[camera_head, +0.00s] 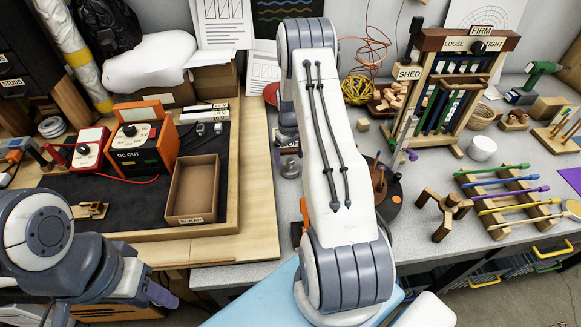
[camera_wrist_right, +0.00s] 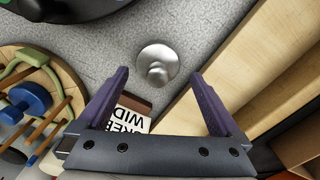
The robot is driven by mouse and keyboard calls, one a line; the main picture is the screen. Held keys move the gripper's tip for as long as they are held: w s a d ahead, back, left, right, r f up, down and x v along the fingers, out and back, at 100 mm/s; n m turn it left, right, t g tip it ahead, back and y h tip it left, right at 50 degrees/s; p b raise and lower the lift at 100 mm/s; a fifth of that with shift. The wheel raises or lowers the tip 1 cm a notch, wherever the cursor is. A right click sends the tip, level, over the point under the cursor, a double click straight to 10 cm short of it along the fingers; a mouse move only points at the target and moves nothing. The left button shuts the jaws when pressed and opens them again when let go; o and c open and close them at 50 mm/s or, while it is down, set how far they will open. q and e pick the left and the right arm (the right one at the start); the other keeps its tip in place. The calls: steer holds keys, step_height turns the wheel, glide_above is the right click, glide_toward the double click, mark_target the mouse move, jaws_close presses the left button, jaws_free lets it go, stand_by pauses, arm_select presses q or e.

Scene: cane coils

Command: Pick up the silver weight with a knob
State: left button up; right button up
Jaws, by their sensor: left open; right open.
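The silver weight with a knob (camera_wrist_right: 158,56) stands on the grey speckled bench in the right wrist view, its round knob facing the camera. It lies between and just beyond the purple fingertips of my right gripper (camera_wrist_right: 158,76), which is open with nothing between its fingers. In the head view the weight (camera_head: 290,168) is a small silver shape at the left edge of my right arm, partly covered. My left gripper (camera_head: 158,293) is low at the left, with a purple finger showing, away from the weight.
A lettered sign block (camera_wrist_right: 133,112) stands close to the right gripper's left finger. A wooden board edge (camera_wrist_right: 225,75) runs to the right of the weight. A round wooden stand with pegs (camera_wrist_right: 68,95) is to the left. An open cardboard tray (camera_head: 194,190) sits on the dark mat.

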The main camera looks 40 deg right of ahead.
mark_target(290, 159)
step_height(290, 159, down, 4)
steer(key=shift+s+d+r+p, duration=0.15)
steer(key=shift+r+p, duration=0.1)
steer(key=shift+p, duration=0.55)
steer(key=shift+f, duration=0.55)
steer(key=c, duration=1.4)
steer(key=shift+c, duration=0.8)
steer(key=shift+r, duration=0.1)
steer(key=shift+r, duration=0.1)
